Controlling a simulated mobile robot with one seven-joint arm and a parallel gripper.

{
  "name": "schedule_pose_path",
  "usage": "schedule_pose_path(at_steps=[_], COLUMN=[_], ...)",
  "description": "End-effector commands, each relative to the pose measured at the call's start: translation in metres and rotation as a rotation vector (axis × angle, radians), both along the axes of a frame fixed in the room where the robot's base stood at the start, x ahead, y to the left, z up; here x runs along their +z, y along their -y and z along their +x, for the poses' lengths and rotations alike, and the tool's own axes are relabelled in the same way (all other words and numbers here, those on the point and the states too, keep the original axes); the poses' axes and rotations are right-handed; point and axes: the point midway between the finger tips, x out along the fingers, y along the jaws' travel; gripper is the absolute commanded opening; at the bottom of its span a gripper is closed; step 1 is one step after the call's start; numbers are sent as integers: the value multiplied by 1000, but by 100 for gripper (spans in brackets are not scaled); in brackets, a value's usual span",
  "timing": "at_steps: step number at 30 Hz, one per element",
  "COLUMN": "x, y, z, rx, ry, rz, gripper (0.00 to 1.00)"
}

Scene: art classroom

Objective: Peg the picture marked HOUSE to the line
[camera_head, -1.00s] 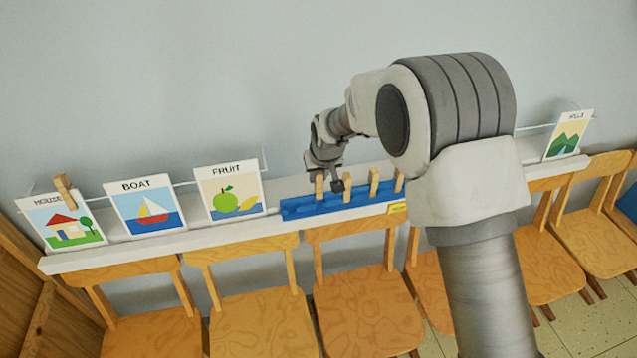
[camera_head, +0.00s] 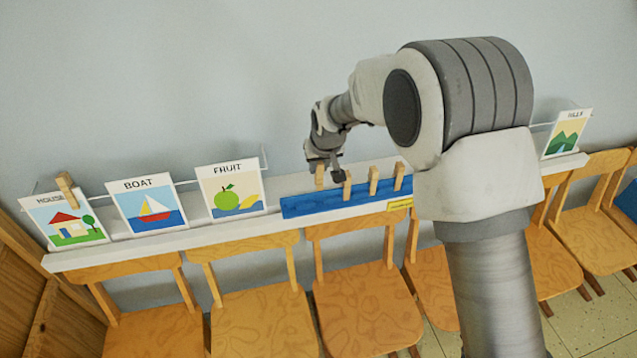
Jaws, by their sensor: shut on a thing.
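The HOUSE picture (camera_head: 67,232) stands at the far left of the white ledge (camera_head: 180,236). A wooden peg (camera_head: 66,189) sits at its top edge, over the end of the title, by the line (camera_head: 189,184). My gripper (camera_head: 320,168) is above the left end of the blue peg rack (camera_head: 345,203), far to the right of that picture. It is shut on a wooden peg (camera_head: 319,177), held upright just over the rack. The fingertips are small and partly hidden.
The BOAT (camera_head: 146,207) and FRUIT (camera_head: 230,192) pictures stand right of HOUSE. Several pegs, one of them here (camera_head: 373,180), stand in the rack. A HILLS picture (camera_head: 567,134) is at the far right. Wooden chairs (camera_head: 262,291) line the front of the ledge.

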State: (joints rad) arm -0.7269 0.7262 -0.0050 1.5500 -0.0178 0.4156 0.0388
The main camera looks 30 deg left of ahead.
Motion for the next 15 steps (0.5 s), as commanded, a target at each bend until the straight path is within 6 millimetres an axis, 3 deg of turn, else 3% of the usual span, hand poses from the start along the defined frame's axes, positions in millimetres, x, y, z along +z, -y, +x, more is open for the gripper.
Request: schedule_pose_path(at_steps=[15], x=[7], y=[23], z=[-28], rx=[1], ry=[1], rz=[0], gripper=[0])
